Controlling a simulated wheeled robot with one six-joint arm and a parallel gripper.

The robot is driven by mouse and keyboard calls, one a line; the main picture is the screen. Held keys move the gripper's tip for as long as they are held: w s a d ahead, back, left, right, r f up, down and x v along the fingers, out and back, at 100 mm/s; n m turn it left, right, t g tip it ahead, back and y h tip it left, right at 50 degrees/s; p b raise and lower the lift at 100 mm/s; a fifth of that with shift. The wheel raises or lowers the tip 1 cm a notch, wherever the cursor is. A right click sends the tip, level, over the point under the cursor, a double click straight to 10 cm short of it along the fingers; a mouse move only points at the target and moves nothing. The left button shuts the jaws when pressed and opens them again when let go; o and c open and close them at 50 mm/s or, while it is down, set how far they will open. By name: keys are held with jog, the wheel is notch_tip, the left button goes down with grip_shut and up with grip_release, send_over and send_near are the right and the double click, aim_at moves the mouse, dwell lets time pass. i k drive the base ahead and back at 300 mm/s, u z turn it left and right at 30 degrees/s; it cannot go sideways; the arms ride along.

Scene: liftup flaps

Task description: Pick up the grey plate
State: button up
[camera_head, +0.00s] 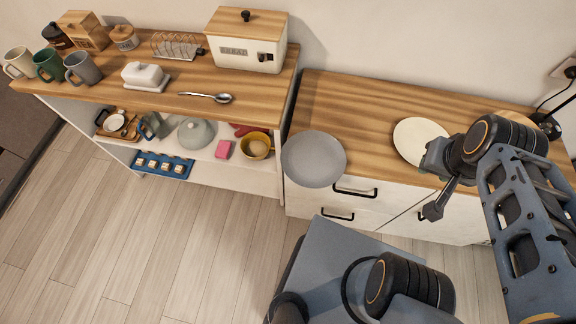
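The grey plate (314,160) is round and flat. It is at the front left edge of the right-hand wooden counter and appears to overhang that edge. My gripper (431,184) is to the right of the plate, well apart from it, by the front of the counter. Its two fingers look spread apart with nothing between them. It partly covers the right side of a cream plate (415,138).
The counter (365,110) is bare between the two plates. Drawers with black handles (355,191) are below. The left shelf unit (255,100) holds mugs, a bread box (245,42), a butter dish (145,75) and a spoon (207,97). Open floor (150,255) lies in front.

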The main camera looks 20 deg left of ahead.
aim_at(311, 160)
jog(key=z, duration=0.25)
jog(key=k, duration=1.45)
jog(key=u, duration=1.95)
jog(key=i, duration=0.5)
jog(key=u, duration=0.05)
